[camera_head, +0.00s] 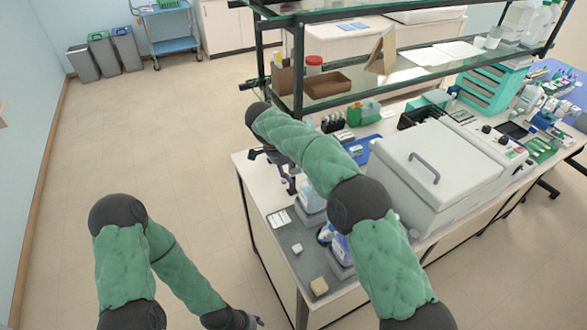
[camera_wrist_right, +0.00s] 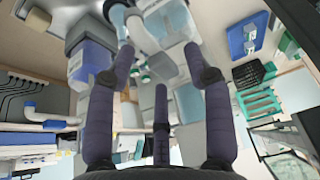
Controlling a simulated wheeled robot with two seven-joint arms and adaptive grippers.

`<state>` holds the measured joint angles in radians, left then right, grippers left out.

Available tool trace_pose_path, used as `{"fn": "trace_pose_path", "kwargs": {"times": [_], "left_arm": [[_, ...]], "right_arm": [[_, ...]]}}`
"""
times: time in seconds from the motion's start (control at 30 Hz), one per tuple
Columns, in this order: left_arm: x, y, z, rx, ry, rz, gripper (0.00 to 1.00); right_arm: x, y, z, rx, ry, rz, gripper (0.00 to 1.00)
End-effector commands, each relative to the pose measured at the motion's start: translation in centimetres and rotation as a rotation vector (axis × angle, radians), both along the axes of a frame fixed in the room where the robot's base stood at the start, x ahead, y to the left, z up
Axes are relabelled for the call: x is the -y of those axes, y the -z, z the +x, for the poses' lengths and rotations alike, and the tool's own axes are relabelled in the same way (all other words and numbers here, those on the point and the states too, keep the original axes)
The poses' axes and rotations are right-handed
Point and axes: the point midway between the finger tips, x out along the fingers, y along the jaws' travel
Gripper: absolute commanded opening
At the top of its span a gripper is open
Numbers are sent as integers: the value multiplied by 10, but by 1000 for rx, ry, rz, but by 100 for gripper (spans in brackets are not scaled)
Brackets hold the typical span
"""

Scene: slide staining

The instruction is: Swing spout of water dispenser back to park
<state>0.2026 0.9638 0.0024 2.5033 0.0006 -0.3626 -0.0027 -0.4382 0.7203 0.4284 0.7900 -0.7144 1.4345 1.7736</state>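My right gripper (camera_head: 285,172) is over the far left end of the bench in the head view, partly hidden by my own arm. In the right wrist view its dark fingers (camera_wrist_right: 160,62) are spread apart, with nothing clearly held between them. A pale curved pipe (camera_wrist_right: 120,14), perhaps the dispenser's spout, shows beyond the fingertips. A blue-and-white container (camera_wrist_right: 92,60) is beside it; I cannot tell which container is the water dispenser. In the head view, a clear container (camera_head: 311,200) stands below the right gripper. My left gripper (camera_head: 246,321) hangs low at the bottom edge, its fingers unclear.
A grey lidded machine (camera_head: 436,165) stands right of my right arm. A shelf rack (camera_head: 362,88) rises behind the bench. A blue-labelled container (camera_head: 340,248) is partly behind my right arm.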

Motion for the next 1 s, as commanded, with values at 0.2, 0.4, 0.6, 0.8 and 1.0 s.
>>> {"fn": "trace_pose_path", "kwargs": {"times": [0.2, 0.4, 0.6, 0.8, 1.0], "left_arm": [[0, 0, 0, 0, 0, 0, 52], [0, 0, 0, 0, 0, 0, 52], [0, 0, 0, 0, 0, 0, 52], [0, 0, 0, 0, 0, 0, 52], [0, 0, 0, 0, 0, 0, 52]], "right_arm": [[0, -2, 0, 1, 0, -1, 52], [-9, -21, -3, 4, -2, 0, 52], [-23, -58, -8, 4, -2, 0, 52], [-35, -90, -13, 2, -2, 0, 52], [-42, -107, -16, 1, 0, 0, 52]]}}
